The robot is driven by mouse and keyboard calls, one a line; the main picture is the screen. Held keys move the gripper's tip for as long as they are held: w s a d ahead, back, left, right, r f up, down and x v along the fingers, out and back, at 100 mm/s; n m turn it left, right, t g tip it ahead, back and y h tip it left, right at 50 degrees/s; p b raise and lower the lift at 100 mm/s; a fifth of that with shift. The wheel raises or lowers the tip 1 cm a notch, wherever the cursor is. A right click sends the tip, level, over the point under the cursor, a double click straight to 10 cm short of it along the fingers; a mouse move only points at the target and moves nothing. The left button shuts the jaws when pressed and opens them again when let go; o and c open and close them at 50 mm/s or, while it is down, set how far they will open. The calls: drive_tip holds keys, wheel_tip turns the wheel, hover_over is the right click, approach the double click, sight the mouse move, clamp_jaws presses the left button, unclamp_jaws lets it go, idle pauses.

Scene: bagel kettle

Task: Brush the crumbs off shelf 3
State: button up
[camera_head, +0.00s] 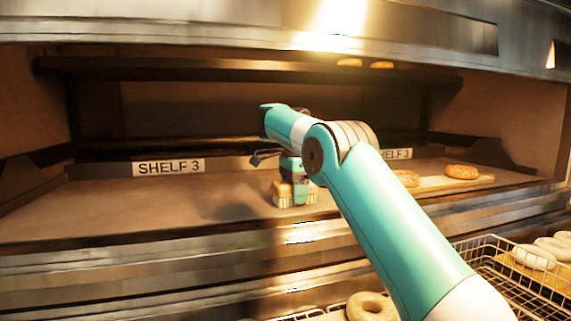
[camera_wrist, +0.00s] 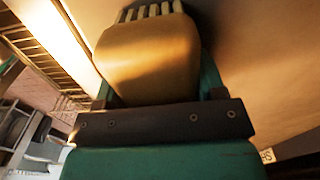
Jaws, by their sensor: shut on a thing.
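Shelf 3 (camera_head: 120,208) is the wide brown deck inside the oven, marked by a "SHELF 3" label (camera_head: 168,167) at its back left. My gripper (camera_head: 292,181) is over the middle of this shelf, pointing down. It is shut on a brush with a tan wooden block (camera_head: 283,188) and pale bristles, which are at or very near the shelf surface. In the wrist view the brush block (camera_wrist: 150,55) fills the space between the jaws, bristles at the far end. I cannot make out separate crumbs on the shelf in either view.
Bagels (camera_head: 462,171) lie on a pale board (camera_head: 440,182) at the shelf's right. A dark upper shelf (camera_head: 200,68) hangs above, with two bagels on it. A wire basket (camera_head: 500,262) with bagels stands front right. The shelf's left part is clear.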

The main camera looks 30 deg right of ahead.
sight(290, 182)
drive_tip(key=shift+w+a, duration=0.1)
drive_tip(key=shift+a, duration=0.35)
drive_tip(key=r, duration=0.1)
drive_tip(key=r+p, duration=0.2)
drive_tip(key=shift+a+r, duration=0.15)
drive_tip(key=shift+a, duration=0.1)
drive_tip(key=shift+d+r+p, duration=0.1)
drive_tip(key=shift+r+p, duration=0.55)
drive_tip(key=shift+p, duration=0.2)
wheel_tip(290, 182, up, 4)
drive_tip(key=p, duration=0.3)
drive_tip(key=shift+f, duration=0.15)
